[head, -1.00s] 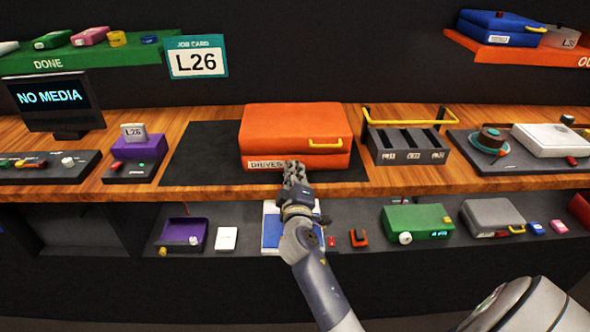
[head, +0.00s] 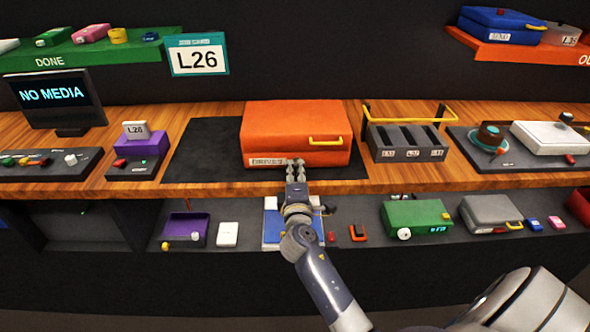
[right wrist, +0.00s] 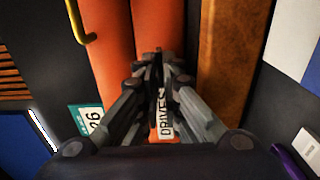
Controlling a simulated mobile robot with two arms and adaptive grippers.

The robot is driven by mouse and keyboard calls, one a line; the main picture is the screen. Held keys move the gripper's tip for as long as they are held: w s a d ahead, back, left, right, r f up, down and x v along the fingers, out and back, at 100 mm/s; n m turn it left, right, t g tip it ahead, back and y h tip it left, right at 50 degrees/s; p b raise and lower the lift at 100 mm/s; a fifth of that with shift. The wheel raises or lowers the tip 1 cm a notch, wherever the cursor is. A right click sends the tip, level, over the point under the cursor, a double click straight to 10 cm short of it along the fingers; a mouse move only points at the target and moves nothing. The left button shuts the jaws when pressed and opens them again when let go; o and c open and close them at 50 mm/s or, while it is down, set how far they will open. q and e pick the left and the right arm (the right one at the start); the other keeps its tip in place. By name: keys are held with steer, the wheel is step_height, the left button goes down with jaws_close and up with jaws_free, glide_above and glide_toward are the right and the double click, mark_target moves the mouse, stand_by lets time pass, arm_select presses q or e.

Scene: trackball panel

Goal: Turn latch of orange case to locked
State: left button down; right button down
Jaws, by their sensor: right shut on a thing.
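The orange case (head: 295,130) lies closed on a black mat (head: 200,150) on the wooden bench. A yellow handle (head: 325,141) is on its front right, and a white label on its front left. In the right wrist view the label (right wrist: 165,115) reads DRIVES, and the case (right wrist: 105,45) is close beyond the fingers. My right gripper (head: 295,168) is at the lower front edge of the case, just right of the label. It is shut on a small part there, taken to be the latch, which the fingers hide. The latch position cannot be read. My left gripper is out of view.
A slotted rack (head: 405,143) with a yellow bar stands right of the case. A purple device (head: 140,150) stands to the left. Below the bench edge, a shelf holds a blue-and-white item (head: 273,225) behind my forearm and a green box (head: 418,216).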

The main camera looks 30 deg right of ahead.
steer(key=shift+d+r, duration=0.15)
steer(key=shift+r, duration=0.05)
steer(key=c, duration=2.1)
jaws_free()
steer(key=shift+o, duration=0.2)
steer(key=shift+f, duration=0.15)
steer(key=shift+s+a+f, duration=0.1)
steer(key=shift+s+a, duration=0.1)
steer(key=v, duration=1.1)
steer(key=shift+s+a, duration=0.1)
steer(key=shift+s, duration=0.05)
